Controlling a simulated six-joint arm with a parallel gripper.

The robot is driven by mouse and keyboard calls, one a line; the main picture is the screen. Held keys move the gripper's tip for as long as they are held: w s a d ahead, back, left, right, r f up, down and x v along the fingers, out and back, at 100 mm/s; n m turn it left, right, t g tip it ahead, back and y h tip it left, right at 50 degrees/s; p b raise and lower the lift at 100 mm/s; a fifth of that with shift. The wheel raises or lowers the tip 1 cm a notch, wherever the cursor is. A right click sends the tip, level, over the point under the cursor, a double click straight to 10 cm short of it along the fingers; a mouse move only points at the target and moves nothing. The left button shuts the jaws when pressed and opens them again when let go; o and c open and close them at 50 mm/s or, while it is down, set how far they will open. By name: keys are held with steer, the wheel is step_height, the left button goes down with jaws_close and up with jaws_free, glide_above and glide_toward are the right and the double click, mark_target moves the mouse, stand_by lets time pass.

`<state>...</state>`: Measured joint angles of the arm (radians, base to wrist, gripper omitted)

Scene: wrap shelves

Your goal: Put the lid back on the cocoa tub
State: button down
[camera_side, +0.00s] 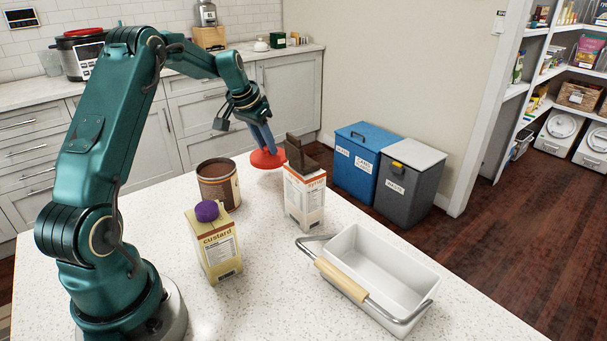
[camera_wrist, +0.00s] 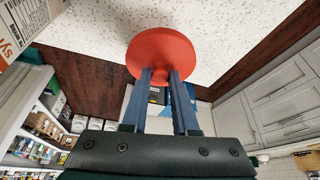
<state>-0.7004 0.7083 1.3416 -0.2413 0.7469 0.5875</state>
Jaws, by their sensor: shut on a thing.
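The cocoa tub (camera_side: 219,187) is a brown round tub on the speckled worktop. Its top looks open, with no lid on it. My gripper (camera_side: 265,146) is shut on a red round lid (camera_side: 268,159), to the right of the tub and near the far edge of the worktop. In the wrist view my gripper (camera_wrist: 160,78) has its two blue fingers against the red lid (camera_wrist: 162,54). The tub does not show in the wrist view. From the side view I cannot tell whether the lid is clear of the worktop.
A syrup carton (camera_side: 304,198) with a brown top stands just right of the lid. A custard carton (camera_side: 213,245) with a purple cap stands in front of the tub. A white basket (camera_side: 425,275) with a handle is at right. The worktop's front middle is clear.

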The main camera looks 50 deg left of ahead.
mark_target(260, 158)
steer(key=shift+n, duration=0.4)
steer(key=v, duration=0.6)
steer(key=shift+w+a+r, duration=0.15)
steer(key=shift+a+r, duration=0.1)
steer(key=shift+a, duration=0.1)
steer(key=s+d+r+n+g+y, duration=0.1)
steer(key=s+r+n, duration=0.1)
steer(key=s, duration=0.4)
steer(key=s+d+r+n+y, duration=0.1)
steer(key=s+d+r+n, duration=0.15)
steer(key=s, duration=0.35)
steer(key=shift+s+a+f, duration=0.1)
steer(key=shift+a+f, duration=0.1)
steer(key=shift+f, duration=1.2)
steer(key=shift+s+a+f, duration=0.1)
steer(key=shift+a+f, duration=0.1)
steer(key=shift+f, duration=1.2)
steer(key=shift+f, duration=0.15)
steer(key=shift+c, duration=0.6)
jaws_free()
